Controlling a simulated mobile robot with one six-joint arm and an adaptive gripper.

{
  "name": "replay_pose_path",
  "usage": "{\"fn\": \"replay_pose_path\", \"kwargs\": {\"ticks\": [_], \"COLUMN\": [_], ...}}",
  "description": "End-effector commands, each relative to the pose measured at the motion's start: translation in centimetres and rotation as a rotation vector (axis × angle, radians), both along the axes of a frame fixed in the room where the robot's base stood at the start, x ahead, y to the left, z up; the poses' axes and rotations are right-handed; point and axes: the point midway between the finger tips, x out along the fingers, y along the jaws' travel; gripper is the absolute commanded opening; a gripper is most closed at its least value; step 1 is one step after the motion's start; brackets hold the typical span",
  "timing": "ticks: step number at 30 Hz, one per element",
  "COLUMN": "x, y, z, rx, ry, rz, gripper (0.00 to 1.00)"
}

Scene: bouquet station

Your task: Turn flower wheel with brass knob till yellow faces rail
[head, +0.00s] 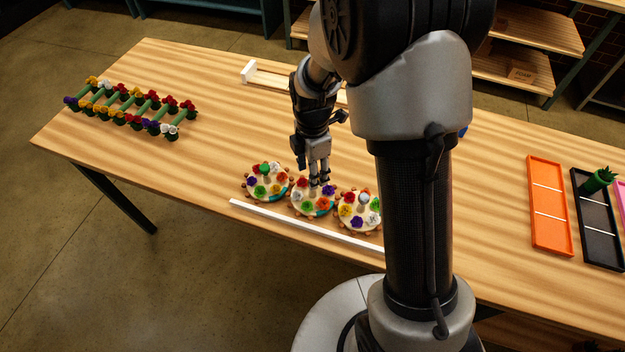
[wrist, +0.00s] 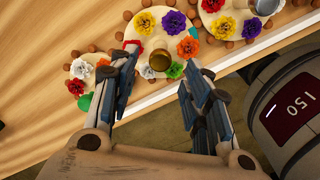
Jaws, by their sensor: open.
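Three round cream flower wheels with brown pegs round their rims stand in a row. In the head view, my gripper (head: 318,178) points down at the middle wheel (head: 314,212) and covers part of it. In the wrist view, a brass knob (wrist: 160,61) stands on the middle wheel (wrist: 157,42). My gripper (wrist: 163,68) is open, its fingers apart on either side of the knob. The middle wheel's yellow flower (wrist: 145,22) is on the side away from the white rail (head: 300,222). Its white flower (wrist: 175,70) is nearer the rail. Contact with the knob is not clear.
The left wheel (head: 267,182) and right wheel (head: 360,212) crowd the middle one. A silver knob (wrist: 265,6) is on the right wheel. A flower rack (head: 130,105) stands far left, an orange tray (head: 549,205) and black tray (head: 598,220) right. The left table middle is clear.

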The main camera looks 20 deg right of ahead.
Motion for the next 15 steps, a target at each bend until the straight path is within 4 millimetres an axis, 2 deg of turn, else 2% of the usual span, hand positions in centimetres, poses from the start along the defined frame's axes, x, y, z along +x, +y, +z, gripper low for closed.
{"fn": "replay_pose_path", "kwargs": {"ticks": [1,6,15], "x": [-0.1,-0.1,0.0], "y": [0.0,0.0,0.0], "z": [-1.2,-3.1,-3.8], "rx": [0.001,0.000,0.000], "ry": [0.003,0.001,0.000], "rz": [0.000,0.000,0.000], "gripper": [0.44,0.44,0.44]}}
